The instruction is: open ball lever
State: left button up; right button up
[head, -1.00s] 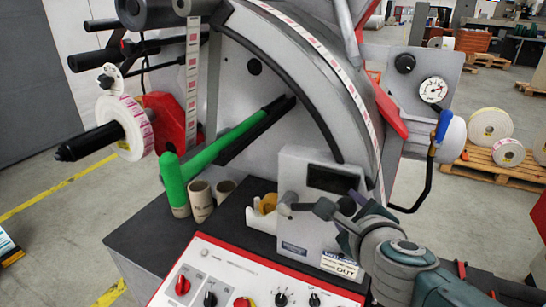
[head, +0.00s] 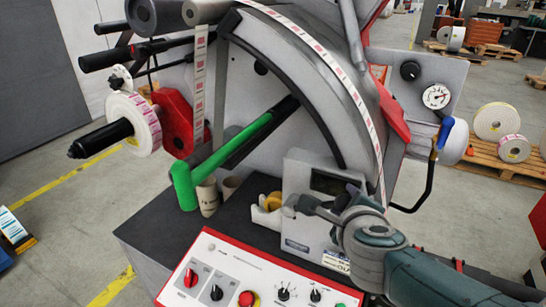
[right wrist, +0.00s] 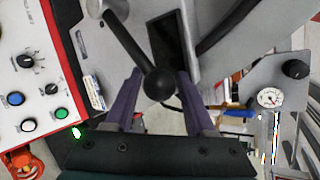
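The ball lever (right wrist: 126,47) is a dark arm ending in a black ball (right wrist: 160,85) in the right wrist view. Its other end is a grey hub at the top left of that view. In the head view the lever (head: 308,206) sits at the front of the grey box with the dark display. My right gripper (right wrist: 163,100) is open, with its two purple fingers on either side of the ball and visible gaps between. In the head view my right gripper (head: 345,202) is in front of the grey box, its fingertips partly hidden. My left gripper is not in view.
The control panel (head: 240,275) with knobs and buttons lies below the lever. The green-handled bar (head: 225,150) is to the left. A pressure gauge (head: 436,96) and a blue valve handle (head: 446,132) are to the right. Cardboard cores (head: 208,197) stand on the dark top.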

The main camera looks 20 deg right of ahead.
jog(key=o, duration=0.3)
jog(key=shift+w+a+r, duration=0.2)
jog(key=shift+w, duration=0.05)
jog(key=p+v, duration=0.4)
jog(key=v, duration=0.6)
jog(key=shift+d, duration=0.1)
